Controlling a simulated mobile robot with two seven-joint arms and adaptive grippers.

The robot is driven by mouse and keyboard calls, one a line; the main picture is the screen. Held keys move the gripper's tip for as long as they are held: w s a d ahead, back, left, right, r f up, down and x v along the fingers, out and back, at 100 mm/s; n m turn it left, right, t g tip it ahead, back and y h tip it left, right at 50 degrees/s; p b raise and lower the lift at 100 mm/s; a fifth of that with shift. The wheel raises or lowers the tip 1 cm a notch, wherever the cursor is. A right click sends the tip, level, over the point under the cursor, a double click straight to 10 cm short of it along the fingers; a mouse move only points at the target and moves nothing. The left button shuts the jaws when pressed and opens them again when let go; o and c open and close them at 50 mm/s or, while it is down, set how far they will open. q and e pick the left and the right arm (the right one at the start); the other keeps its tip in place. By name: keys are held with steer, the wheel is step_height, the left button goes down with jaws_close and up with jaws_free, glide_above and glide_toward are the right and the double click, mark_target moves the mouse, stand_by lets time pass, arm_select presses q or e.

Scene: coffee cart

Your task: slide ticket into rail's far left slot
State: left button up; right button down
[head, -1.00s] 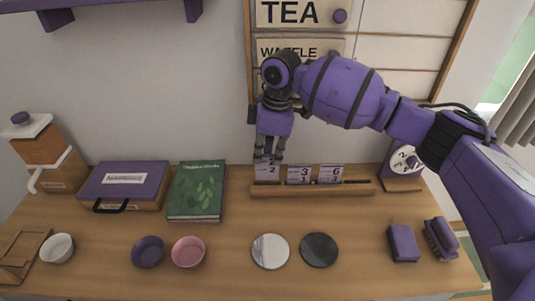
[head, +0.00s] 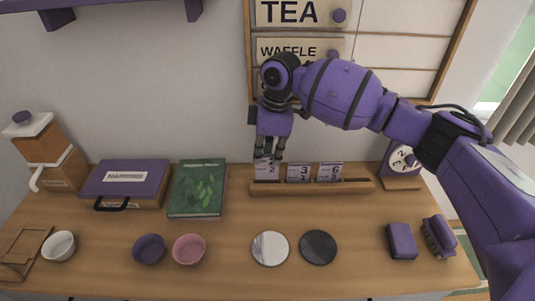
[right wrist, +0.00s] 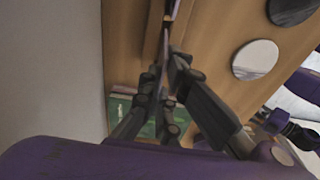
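The wooden rail (head: 335,188) lies along the back of the counter, by the wall. A small white and purple ticket (head: 266,171) marked with a 2 stands upright at the rail's far left slot; whether its bottom edge is fully seated is hard to tell. My right gripper (head: 268,156) points down over it, fingertips at the ticket's top edge. In the right wrist view the fingers (right wrist: 165,72) are nearly together with a thin edge between them. Two other tickets, a middle one (head: 299,173) and a right one (head: 329,172), stand in the rail. My left gripper is out of view.
A green book (head: 197,188) and a purple case (head: 125,184) lie left of the rail. A dial clock (head: 402,163) stands at its right. Two round discs (head: 270,248) lie in front. The menu board (head: 400,52) hangs behind my arm. Counter directly before the rail is clear.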

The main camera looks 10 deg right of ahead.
steer(key=shift+f, duration=0.25)
steer(key=shift+f, duration=0.35)
steer(key=shift+f, duration=0.35)
stand_by(0.5)
steer(key=shift+f, duration=0.5)
steer(key=c, duration=2.4)
jaws_free()
steer(key=shift+c, duration=0.2)
steer(key=o, duration=0.6)
